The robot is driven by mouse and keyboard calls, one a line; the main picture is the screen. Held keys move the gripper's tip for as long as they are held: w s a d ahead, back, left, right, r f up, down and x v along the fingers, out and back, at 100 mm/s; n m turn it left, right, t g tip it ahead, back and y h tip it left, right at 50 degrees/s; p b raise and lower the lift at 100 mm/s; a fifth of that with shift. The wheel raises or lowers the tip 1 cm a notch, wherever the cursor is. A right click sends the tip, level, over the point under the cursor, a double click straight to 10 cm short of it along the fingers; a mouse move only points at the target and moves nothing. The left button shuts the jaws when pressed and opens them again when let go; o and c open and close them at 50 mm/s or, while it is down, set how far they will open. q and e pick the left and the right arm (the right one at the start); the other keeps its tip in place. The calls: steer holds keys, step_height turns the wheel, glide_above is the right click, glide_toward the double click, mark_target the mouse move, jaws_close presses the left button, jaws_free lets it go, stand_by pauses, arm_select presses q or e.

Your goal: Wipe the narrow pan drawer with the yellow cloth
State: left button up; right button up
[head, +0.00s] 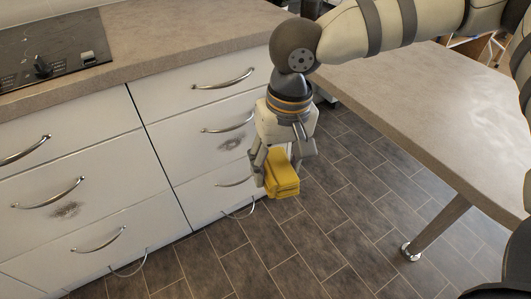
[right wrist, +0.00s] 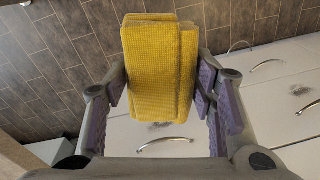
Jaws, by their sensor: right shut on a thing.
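My right gripper (head: 282,168) hangs in front of the right column of white drawers and is shut on the folded yellow cloth (head: 283,177). In the right wrist view the cloth (right wrist: 160,70) sits between the purple finger pads. The narrower right-hand column has a drawer (head: 190,150) with a dark smudge (head: 232,144) below its handle. The cloth is right of and below this smudge in the head view; contact with the front does not show. The gripper hides part of the column's right side. My left gripper is not in view.
The wider left column has another dark smudge (head: 65,210) on its middle drawer. Bar handles (head: 222,79) stick out from the fronts. A countertop (head: 180,38) with a hob (head: 50,45) lies above. A table (head: 430,110) stands at right; tiled floor (head: 330,220) is clear between.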

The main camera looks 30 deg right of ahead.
steer(key=w+d+f+m+t+h+b, duration=0.1)
steer(key=w+d+f+m+t+b, duration=0.3)
steer(key=f, duration=0.3)
steer(key=w+d+f+m+t+h+b, duration=0.1)
steer(key=w+d+f+m+b, duration=0.3)
steer(key=f, duration=0.3)
steer(key=w+d+f+m+t+h+b, duration=0.1)
steer(key=w+d+f+m+t+b, duration=0.2)
steer(key=f+m, duration=0.35)
steer(key=n+t+y+b, duration=0.3)
steer(key=n+t+b, duration=0.1)
steer(key=t+b, duration=0.55)
glide_toward(217, 148)
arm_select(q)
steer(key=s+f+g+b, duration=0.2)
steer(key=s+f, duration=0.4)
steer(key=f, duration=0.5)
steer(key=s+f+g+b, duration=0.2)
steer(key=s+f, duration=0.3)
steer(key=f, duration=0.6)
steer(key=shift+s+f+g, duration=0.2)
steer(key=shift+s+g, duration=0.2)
arm_select(e)
steer(key=w, duration=0.4)
steer(key=shift+w+a, duration=0.1)
steer(key=shift+w, duration=0.15)
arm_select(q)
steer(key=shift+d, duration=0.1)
